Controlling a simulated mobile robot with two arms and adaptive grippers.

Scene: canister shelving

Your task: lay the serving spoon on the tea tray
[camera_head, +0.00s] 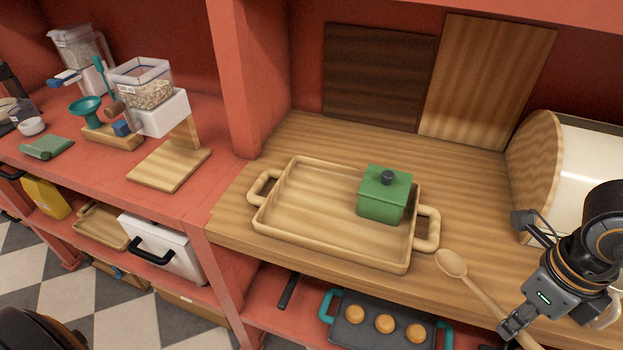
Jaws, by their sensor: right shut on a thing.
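The wooden tea tray (310,208) lies on the wooden counter with a looped handle at each end. A green lidded pot (383,205) stands on its right part. The wooden serving spoon (452,263) is right of the tray, its bowl toward the tray's right handle and its handle running down to the right. My right gripper (513,322) is shut on the spoon's handle, near the counter's front edge. I cannot tell whether the spoon's bowl touches the counter. My left gripper is not in view.
The tray's left and middle are bare. A bread bin (575,165) stands at right; two boards (378,75) lean at the back. A red upright (240,80) divides off the left shelf with its grain dispenser (145,90). Below is a dark tray (380,325) with round items.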

